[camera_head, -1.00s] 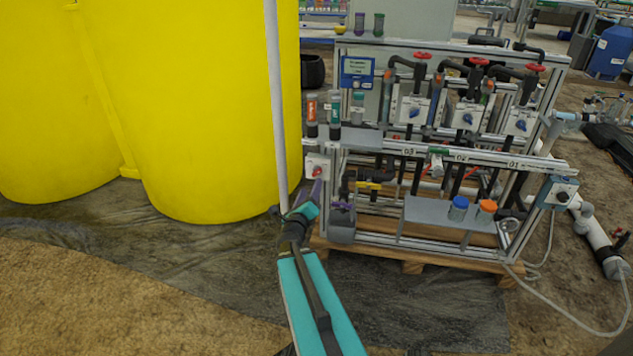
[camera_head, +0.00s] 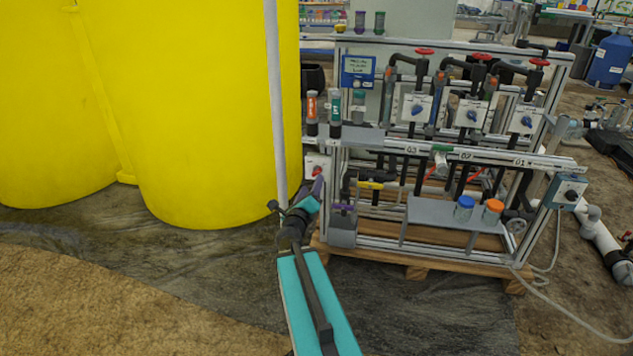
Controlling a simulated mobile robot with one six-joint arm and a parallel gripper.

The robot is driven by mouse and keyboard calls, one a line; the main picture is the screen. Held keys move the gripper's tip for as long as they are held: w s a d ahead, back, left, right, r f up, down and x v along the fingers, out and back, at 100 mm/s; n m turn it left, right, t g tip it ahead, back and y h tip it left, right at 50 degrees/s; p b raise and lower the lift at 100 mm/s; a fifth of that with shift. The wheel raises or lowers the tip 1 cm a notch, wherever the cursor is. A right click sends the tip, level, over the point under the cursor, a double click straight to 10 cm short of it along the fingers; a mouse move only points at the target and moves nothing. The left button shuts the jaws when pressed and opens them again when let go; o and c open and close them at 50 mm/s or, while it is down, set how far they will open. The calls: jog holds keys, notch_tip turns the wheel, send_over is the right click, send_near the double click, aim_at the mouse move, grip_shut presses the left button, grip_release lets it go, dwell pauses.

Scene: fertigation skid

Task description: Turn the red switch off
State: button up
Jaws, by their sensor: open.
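The red switch (camera_head: 317,171) is a small red knob on a white box (camera_head: 312,161) at the left end of the skid's frame, just below the grey shelf. My gripper (camera_head: 318,192) is at the end of my teal arm, at the skid's lower left. It appears just below the red switch in the picture, close to it. Its jaws are open, and they look small and partly hidden by my wrist. I cannot tell whether a jaw touches the knob. The knob's exact angle is too small to read.
A large yellow tank (camera_head: 210,110) and a thin white pole (camera_head: 275,100) stand to the left. Blue knobs on white boxes (camera_head: 415,108) sit higher on the skid. Bottles (camera_head: 334,106) stand on the shelf above the switch. A grey box (camera_head: 342,231) sits below right of my gripper.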

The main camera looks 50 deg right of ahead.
aim_at(316, 174)
jog(key=b, duration=0.4)
jog(key=shift+w+d, duration=0.2)
jog(key=shift+d, duration=0.05)
jog(key=shift+b+x, duration=0.75)
jog(key=shift+x, duration=2)
jog(key=shift+r, duration=0.1)
jog(key=shift+c, duration=0.3)
jog(key=c, duration=1)
jog(key=shift+w+d, duration=0.15)
jog(key=shift+d, duration=0.05)
jog(key=shift+a, duration=0.2)
